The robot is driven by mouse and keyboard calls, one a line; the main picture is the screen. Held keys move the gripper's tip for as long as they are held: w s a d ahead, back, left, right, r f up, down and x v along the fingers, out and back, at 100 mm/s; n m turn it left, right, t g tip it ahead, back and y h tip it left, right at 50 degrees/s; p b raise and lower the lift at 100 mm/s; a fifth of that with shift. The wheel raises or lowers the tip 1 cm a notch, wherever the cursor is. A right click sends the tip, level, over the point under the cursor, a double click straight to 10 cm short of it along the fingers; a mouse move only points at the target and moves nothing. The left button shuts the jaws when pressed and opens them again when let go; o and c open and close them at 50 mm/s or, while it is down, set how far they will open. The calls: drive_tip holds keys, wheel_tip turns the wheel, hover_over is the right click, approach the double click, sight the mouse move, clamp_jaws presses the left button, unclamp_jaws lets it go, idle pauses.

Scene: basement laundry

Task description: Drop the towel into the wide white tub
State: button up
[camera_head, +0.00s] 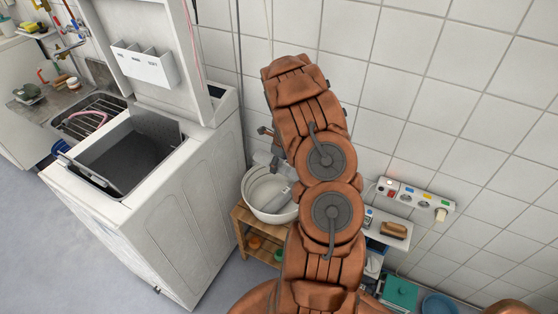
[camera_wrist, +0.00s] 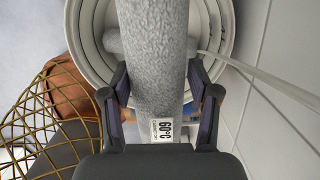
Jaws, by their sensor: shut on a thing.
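In the wrist view, a speckled grey rolled towel (camera_wrist: 152,75) with a white "60°C" label runs between the two dark fingers of my gripper (camera_wrist: 160,95). The fingers are shut on it from both sides. The wide white tub (camera_wrist: 73,28) lies below and beyond the towel, which covers the tub's middle. A grey piece also crosses behind the towel; I cannot tell whether it belongs to it. In the head view, the white tub (camera_head: 256,207) stands on a wooden stand, partly behind my arm, with something grey inside. My gripper is mostly hidden there.
A white top-loading washer (camera_head: 165,215) with its lid open stands left of the wooden stand (camera_head: 239,216). A tiled wall is close behind. A wall socket strip (camera_head: 415,196) and a shelf with a brush (camera_head: 393,230) are to the right. A gold wire basket (camera_wrist: 45,118) is at lower left.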

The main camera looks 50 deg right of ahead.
sight(283, 161)
wheel_tip(283, 161, down, 5)
drive_tip(key=shift+r+b, duration=0.2)
drive_tip(key=shift+b, duration=0.15)
drive_tip(key=o, duration=1.3)
drive_tip(key=shift+o, duration=0.2)
drive_tip(key=shift+s+d+r, duration=0.1)
drive_tip(key=shift+s+r, duration=0.2)
drive_tip(key=shift+r, duration=1.7)
drive_tip(key=shift+s+a+r, duration=0.1)
drive_tip(key=shift+s+r, duration=0.2)
drive_tip(key=shift+r, duration=1.65)
drive_tip(key=shift+s+d+r, duration=0.1)
drive_tip(key=shift+s+r, duration=0.2)
drive_tip(key=shift+r, duration=1.7)
